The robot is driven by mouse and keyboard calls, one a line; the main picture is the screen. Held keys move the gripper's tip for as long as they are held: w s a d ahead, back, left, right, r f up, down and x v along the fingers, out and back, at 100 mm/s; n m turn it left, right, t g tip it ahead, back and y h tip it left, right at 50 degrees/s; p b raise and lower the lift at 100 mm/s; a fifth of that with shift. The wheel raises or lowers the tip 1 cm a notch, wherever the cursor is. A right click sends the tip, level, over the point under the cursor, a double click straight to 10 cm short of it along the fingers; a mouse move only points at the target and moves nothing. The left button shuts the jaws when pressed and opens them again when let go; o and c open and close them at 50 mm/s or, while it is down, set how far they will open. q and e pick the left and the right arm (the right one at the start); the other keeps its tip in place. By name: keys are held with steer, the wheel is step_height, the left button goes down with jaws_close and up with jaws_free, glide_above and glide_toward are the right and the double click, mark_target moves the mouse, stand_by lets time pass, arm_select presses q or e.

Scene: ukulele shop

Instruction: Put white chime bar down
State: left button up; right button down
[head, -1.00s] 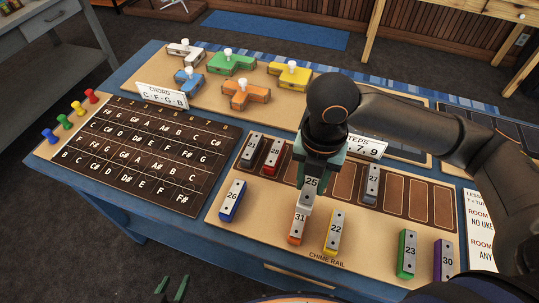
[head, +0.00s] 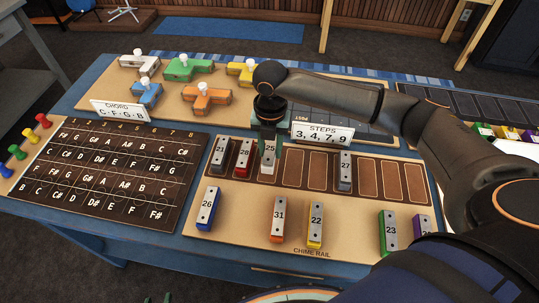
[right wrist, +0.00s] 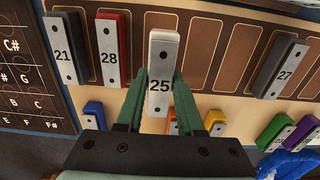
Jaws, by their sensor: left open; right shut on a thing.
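The white chime bar, marked 25 (head: 269,149), is held upright in my right gripper (head: 268,158), which is shut on it. It also shows between the green fingers (right wrist: 159,88) in the right wrist view, as bar 25 (right wrist: 162,50). It is over the brown chime rail (head: 418,184), just right of the red bar 28 (head: 243,155). Its lower end is partly hidden, so I cannot tell whether it touches the rail. Empty slots (right wrist: 204,50) lie to its right, before grey bar 27 (head: 345,171). My left gripper (head: 157,299) is open, barely showing at the bottom edge.
Grey bar 21 (head: 220,152) stands at the rail's left end. Loose bars 26 (head: 208,208), 31 (head: 278,219), 22 (head: 316,224) and 23 (head: 388,232) stand in front. A note chart (head: 90,170) lies left.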

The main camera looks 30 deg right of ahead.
mark_target(269, 156)
steer(key=shift+w+d+f, duration=0.15)
steer(key=shift+w+f, duration=0.4)
steer(key=shift+f, duration=1.6)
steer(key=shift+f, duration=0.15)
steer(key=c, duration=0.5)
jaws_free()
steer(key=shift+c, duration=0.2)
step_height(269, 156, up, 12)
steer(key=shift+r, duration=0.2)
